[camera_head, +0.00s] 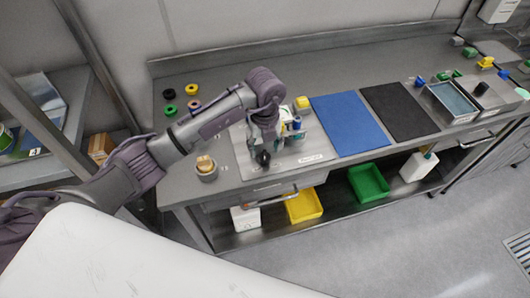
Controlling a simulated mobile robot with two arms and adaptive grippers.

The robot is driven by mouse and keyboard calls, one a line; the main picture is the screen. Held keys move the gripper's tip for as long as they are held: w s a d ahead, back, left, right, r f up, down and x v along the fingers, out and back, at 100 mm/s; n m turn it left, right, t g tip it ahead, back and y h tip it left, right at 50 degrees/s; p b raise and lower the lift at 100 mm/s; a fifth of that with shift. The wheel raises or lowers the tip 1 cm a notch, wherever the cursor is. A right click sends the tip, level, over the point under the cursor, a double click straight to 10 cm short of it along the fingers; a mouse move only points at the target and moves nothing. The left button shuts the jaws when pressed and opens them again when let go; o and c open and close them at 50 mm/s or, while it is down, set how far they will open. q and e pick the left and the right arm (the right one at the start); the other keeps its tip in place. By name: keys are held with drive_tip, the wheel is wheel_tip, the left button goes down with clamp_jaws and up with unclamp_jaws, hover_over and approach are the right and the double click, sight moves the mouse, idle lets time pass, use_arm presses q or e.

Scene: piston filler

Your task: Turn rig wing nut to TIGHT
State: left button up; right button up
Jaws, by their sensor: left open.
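The piston filler rig (300,143) stands on a light plate on the steel bench. Small yellow, green and blue parts show on it. My left arm reaches in from the left and bends down over the plate. My left gripper (265,146) is open, pointing down close to the rig's left side. A small dark round part (263,158) shows at its lower end. I cannot tell whether the gripper touches it. The wing nut cannot be made out; my gripper and wrist hide part of the rig. My right gripper is not in view.
Right of the rig lie a blue mat (348,124) and a black mat (399,110), then a metal tray (452,103). Yellow (304,206) and green (369,183) bins sit on the lower shelf. Several colored rings lie behind my arm.

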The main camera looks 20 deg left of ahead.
sight(265, 157)
use_arm(q)
drive_tip(key=shift+f, duration=2.3)
drive_tip(key=shift+c, duration=0.2)
clamp_jaws()
